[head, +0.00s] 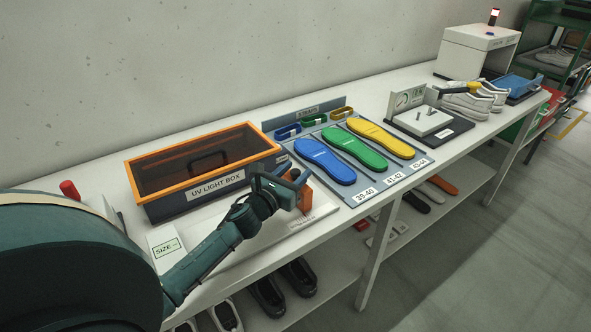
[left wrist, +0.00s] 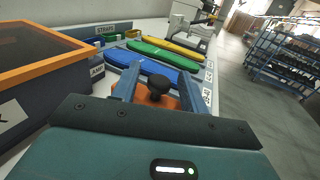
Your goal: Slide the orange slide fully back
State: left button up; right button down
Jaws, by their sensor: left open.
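The orange slide (head: 305,197) sits at the right end of a white measuring plate (head: 308,217) at the table's front edge. In the left wrist view the orange slide (left wrist: 142,97) shows below a black knob (left wrist: 160,85). My left gripper (head: 288,182) is over the slide and hides part of it. Its fingers (left wrist: 156,86) are open, one on each side of the knob; I cannot tell whether they touch it. My right gripper is in neither view.
A UV light box (head: 215,190) with an orange rim stands behind the plate. A tray (head: 390,186) with blue, green and yellow insoles lies to the right. A white sign marked SIZE (head: 166,246) stands at the plate's left.

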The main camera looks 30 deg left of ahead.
pick_arm(q)
jog(key=shift+w, duration=0.35)
jog(key=shift+c, duration=0.3)
grip_shut()
